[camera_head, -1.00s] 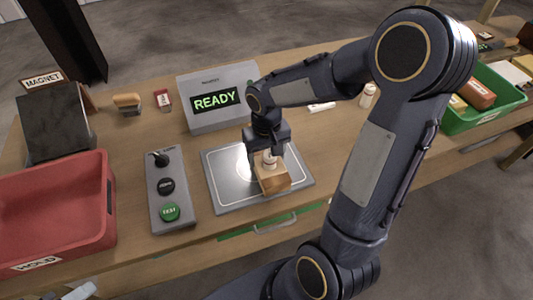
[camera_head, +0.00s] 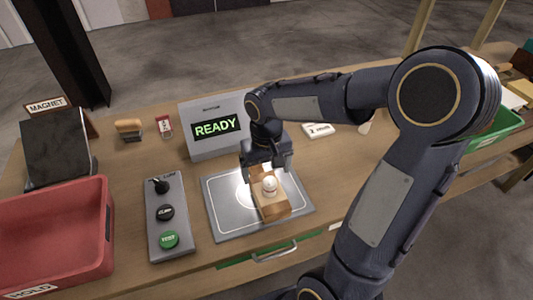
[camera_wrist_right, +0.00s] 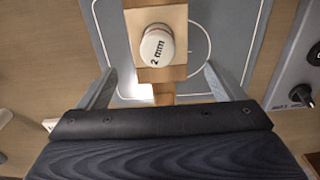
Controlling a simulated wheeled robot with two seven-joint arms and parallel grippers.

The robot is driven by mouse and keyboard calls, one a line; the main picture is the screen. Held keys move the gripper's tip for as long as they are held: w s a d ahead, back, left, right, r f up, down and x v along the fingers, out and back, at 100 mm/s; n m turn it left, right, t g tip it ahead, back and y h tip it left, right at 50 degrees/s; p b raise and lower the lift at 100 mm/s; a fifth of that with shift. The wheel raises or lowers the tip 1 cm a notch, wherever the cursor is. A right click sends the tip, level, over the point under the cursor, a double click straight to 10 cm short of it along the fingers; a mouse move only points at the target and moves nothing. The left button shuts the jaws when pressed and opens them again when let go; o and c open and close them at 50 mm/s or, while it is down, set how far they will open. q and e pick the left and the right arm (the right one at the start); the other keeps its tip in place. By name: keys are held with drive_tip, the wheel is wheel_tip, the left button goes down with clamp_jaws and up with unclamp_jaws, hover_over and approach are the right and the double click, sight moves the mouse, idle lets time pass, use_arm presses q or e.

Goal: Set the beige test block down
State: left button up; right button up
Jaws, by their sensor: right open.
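The beige test block (camera_head: 270,205) rests on the grey metal plate (camera_head: 222,222), tilted slightly in the picture, with a small round white-topped piece (camera_head: 269,184) on it. In the right wrist view the block (camera_wrist_right: 160,16) lies ahead of my gripper, and the white top (camera_wrist_right: 157,46) bears a "2" and small marks. My right gripper (camera_head: 267,172) is open, its fingers apart behind the block in the head view. In the right wrist view, the fingers (camera_wrist_right: 160,88) stand to either side, clear of the round piece. My left gripper is not in view.
A grey detector box (camera_head: 215,130) reading READY stands behind the plate. A control panel (camera_head: 168,235) with a lever and buttons is left of it. A red HOLD bin (camera_head: 60,235) stands at far left, a green bin (camera_head: 490,135) at far right. A magnet stand (camera_head: 57,145) is behind the red bin.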

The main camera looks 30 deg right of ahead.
wheel_tip(320, 180, up, 7)
drive_tip(key=s+a+n+t+y, duration=0.1)
drive_tip(key=s+a+t+y, duration=0.2)
drive_tip(key=s, duration=1.1)
drive_tip(key=a+t, duration=0.2)
drive_tip(key=a, duration=0.1)
drive_tip(key=shift+s+a+f+t+y, duration=0.3)
drive_tip(key=shift+s+a+f+y, duration=0.05)
drive_tip(key=shift+s+f+y, duration=0.05)
idle(1.0)
